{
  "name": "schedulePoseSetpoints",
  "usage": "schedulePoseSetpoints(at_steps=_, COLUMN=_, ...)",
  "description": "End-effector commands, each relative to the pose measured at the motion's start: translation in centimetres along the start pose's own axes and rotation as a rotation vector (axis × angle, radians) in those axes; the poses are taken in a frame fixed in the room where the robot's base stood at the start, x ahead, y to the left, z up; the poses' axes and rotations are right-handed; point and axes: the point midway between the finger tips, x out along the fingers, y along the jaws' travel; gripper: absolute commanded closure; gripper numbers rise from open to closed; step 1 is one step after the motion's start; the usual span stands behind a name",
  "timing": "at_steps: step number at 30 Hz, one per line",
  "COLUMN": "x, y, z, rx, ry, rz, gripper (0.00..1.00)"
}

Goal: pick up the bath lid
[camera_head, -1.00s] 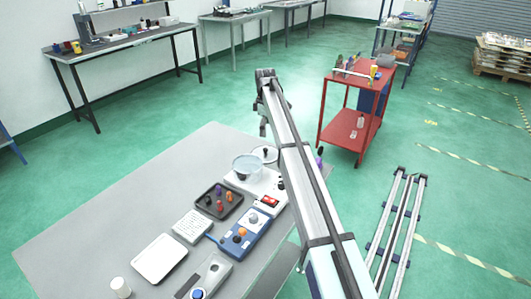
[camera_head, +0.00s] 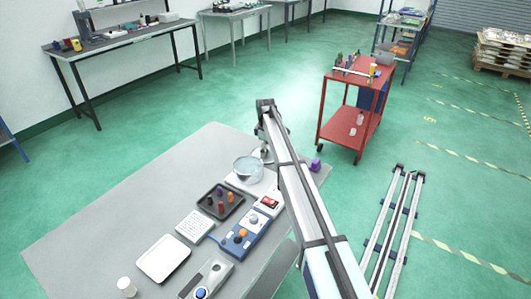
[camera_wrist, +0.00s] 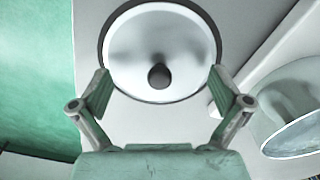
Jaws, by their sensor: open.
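The bath lid (camera_wrist: 160,45) is a round, pale disc with a dark rim and a dark knob (camera_wrist: 159,77), lying on the table in the wrist view. My gripper (camera_wrist: 160,92) is open, with one finger on each side of the lid's near part and the knob between them. I cannot tell whether the fingers touch the lid. In the head view my gripper (camera_head: 265,153) is low over the table and hides most of the lid. The clear glass bath (camera_head: 248,168) stands just left of it there, and at the right in the wrist view (camera_wrist: 292,140).
A dark tray (camera_head: 220,200) with several coloured pieces, a blue device (camera_head: 240,238) and a white tray (camera_head: 163,258) sit on the grey table (camera_head: 110,215). A purple object (camera_head: 315,165) is at its right edge. The table's left part is clear.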

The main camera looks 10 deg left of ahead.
Motion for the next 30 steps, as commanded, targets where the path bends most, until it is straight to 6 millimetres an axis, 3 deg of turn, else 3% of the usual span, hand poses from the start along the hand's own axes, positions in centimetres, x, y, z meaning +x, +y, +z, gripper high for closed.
schedulePoseSetpoints(at_steps=6, x=0.23, y=0.02, z=-0.01, rx=0.000, ry=0.000, rz=0.001, gripper=0.00)
schedulePoseSetpoints(at_steps=7, x=0.23, y=0.02, z=-0.01, rx=0.000, ry=0.000, rz=0.001, gripper=0.04)
schedulePoseSetpoints(at_steps=15, x=0.27, y=0.03, z=-0.01, rx=0.000, ry=0.000, rz=0.001, gripper=0.99)
schedulePoseSetpoints(at_steps=30, x=0.20, y=0.04, z=0.03, rx=0.000, ry=-0.001, rz=0.000, gripper=1.00)
